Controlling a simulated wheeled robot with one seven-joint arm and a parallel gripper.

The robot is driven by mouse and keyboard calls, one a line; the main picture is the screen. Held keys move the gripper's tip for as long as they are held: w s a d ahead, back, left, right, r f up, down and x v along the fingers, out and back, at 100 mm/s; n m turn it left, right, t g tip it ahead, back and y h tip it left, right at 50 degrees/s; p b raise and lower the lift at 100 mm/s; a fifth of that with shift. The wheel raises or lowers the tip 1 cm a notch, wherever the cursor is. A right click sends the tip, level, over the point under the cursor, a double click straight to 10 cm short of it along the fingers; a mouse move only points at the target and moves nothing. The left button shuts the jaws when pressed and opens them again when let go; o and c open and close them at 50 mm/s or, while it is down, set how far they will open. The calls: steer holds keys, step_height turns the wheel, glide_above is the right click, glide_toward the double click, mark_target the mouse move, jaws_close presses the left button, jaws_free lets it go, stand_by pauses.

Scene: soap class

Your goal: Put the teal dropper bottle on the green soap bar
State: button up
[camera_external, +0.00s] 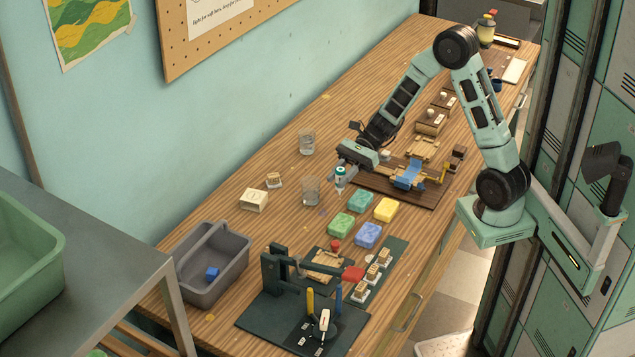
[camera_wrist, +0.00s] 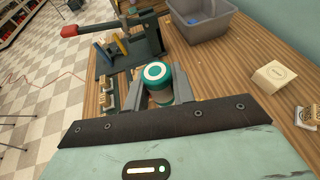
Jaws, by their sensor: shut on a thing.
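In the wrist view, the bottle's round teal-and-white top (camera_wrist: 155,72) sits between the fingers of my gripper (camera_wrist: 160,94). The green soap bar (camera_external: 342,225) lies flat on the table, nearer the camera than the bottle. Its top looks bare. In the wrist view I cannot make out the green bar; the bottle and gripper cover that area.
A teal bar (camera_external: 361,201), a yellow bar (camera_external: 386,209) and a blue bar (camera_external: 368,235) lie beside the green one. A clear glass (camera_external: 311,190) stands close left of the bottle. A grey caddy (camera_external: 232,278) and a dark press stand nearer the camera.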

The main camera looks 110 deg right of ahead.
steer(key=f, duration=0.5)
steer(key=shift+s, duration=0.35)
steer(key=shift+f+b, duration=0.4)
steer(key=shift+f, duration=2.1)
steer(key=shift+f, duration=0.2)
steer(key=o, duration=0.9)
steer(key=shift+o, duration=0.4)
steer(key=shift+r, duration=0.2)
